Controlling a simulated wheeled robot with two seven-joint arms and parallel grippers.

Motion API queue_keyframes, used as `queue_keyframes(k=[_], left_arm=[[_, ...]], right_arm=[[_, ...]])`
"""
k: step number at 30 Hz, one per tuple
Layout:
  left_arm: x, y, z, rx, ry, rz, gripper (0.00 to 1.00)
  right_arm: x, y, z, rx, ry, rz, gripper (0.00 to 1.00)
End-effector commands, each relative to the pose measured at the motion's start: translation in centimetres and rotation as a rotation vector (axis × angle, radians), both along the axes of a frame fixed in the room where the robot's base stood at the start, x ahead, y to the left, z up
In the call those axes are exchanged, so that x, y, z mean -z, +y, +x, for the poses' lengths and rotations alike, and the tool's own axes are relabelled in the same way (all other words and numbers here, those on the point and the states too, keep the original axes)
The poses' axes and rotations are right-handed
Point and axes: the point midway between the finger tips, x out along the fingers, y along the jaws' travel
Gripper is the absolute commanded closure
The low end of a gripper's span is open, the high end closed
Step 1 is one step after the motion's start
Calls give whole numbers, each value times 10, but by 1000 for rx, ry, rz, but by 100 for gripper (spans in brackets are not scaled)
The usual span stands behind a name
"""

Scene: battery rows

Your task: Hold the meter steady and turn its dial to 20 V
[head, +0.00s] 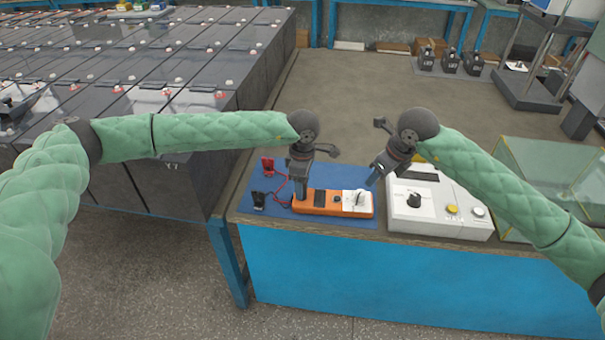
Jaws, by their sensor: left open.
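The meter (328,207) is an orange handheld unit lying flat on the blue mat (270,217), with a dark screen and a white face at its right end. Its dial (361,197) is on that white face; the setting is too small to read. My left gripper (300,195) points down at the meter's left end, open; I cannot tell whether its fingers touch the case. My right gripper (373,182) is above and just right of the dial, apart from it; its jaw opening is unclear.
A red clip (268,164) and a black clip (259,200) with leads lie left of the meter. A white control box (440,212) with a black knob stands close on the right, beside a glass case (550,180). Battery rows (190,60) fill the left.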

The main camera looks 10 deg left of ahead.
Motion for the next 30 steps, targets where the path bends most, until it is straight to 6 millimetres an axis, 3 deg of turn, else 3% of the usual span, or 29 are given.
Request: queue_keyframes(k=[7, 18, 20, 27, 30], left_arm=[[24, 0, 0, 0, -1, 0, 44], [30, 0, 0, 0, -1, -1, 44], [30, 0, 0, 0, -1, -1, 52], [30, 0, 0, 0, -1, -1, 99], [30, 0, 0, 0, -1, -1, 99]], right_arm=[[0, 0, 0, 0, 0, 0, 64], [0, 0, 0, 0, 0, 0, 64], [0, 0, 0, 0, 0, 0, 64], [0, 0, 0, 0, 0, 0, 64], [0, 0, 0, 0, 0, 0, 64]])
